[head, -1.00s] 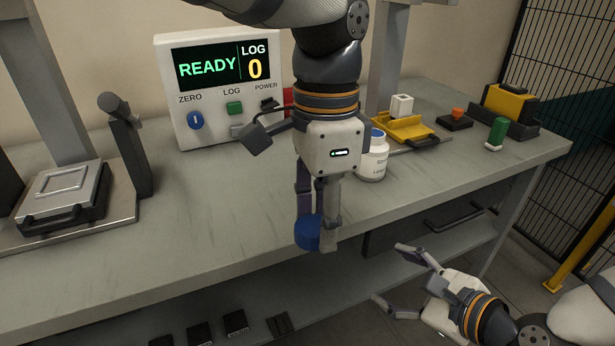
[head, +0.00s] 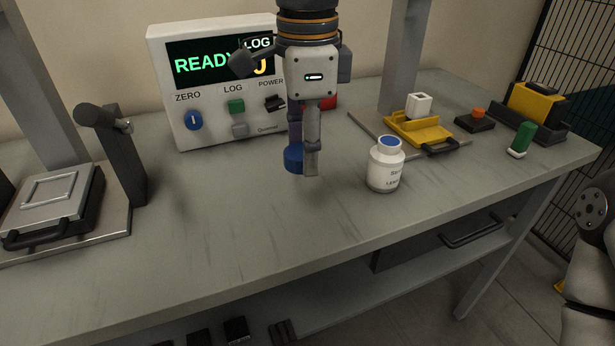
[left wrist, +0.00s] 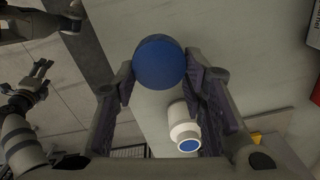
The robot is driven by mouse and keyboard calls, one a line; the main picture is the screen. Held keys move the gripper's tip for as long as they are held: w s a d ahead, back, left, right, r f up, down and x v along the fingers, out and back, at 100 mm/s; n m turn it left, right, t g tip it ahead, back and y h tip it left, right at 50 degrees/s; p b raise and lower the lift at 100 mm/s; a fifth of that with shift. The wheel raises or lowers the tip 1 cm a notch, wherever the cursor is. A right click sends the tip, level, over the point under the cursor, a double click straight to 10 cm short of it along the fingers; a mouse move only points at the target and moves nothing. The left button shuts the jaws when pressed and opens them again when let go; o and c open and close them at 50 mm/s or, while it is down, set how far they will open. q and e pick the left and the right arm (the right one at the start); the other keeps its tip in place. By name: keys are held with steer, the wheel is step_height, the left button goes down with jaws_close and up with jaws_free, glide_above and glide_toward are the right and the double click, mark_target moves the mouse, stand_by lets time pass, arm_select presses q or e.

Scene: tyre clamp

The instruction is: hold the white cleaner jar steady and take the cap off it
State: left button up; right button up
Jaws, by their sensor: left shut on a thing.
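The white cleaner jar (head: 385,168) stands upright on the bench, right of my left gripper (head: 303,164) and apart from it. Its white rim surrounds a blue top surface; I cannot tell whether that is a seal or the contents. My left gripper is shut on a round blue cap (head: 292,158), held above the bench. In the left wrist view the cap (left wrist: 159,62) sits between the fingers, with the jar (left wrist: 184,130) beyond. My right gripper (left wrist: 42,76) shows small at the left of that view, fingers apart and empty, away from the jar.
A display box (head: 215,85) stands at the back left. A clamp stand (head: 118,150) and metal plate fixture are at left. A yellow fixture (head: 420,130) and a green-handled thing (head: 522,139) are at right. The bench (head: 230,235) front is clear.

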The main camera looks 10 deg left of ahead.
arm_select(q)
glide_above(308, 193)
steer(key=f, duration=0.6)
steer(key=shift+s+b, duration=0.2)
steer(key=shift+b, duration=0.2)
steer(key=f, duration=0.3)
steer(key=shift+w+f, duration=0.15)
steer(key=shift+w, duration=0.05)
steer(key=o, duration=1.3)
steer(key=shift+f, duration=0.1)
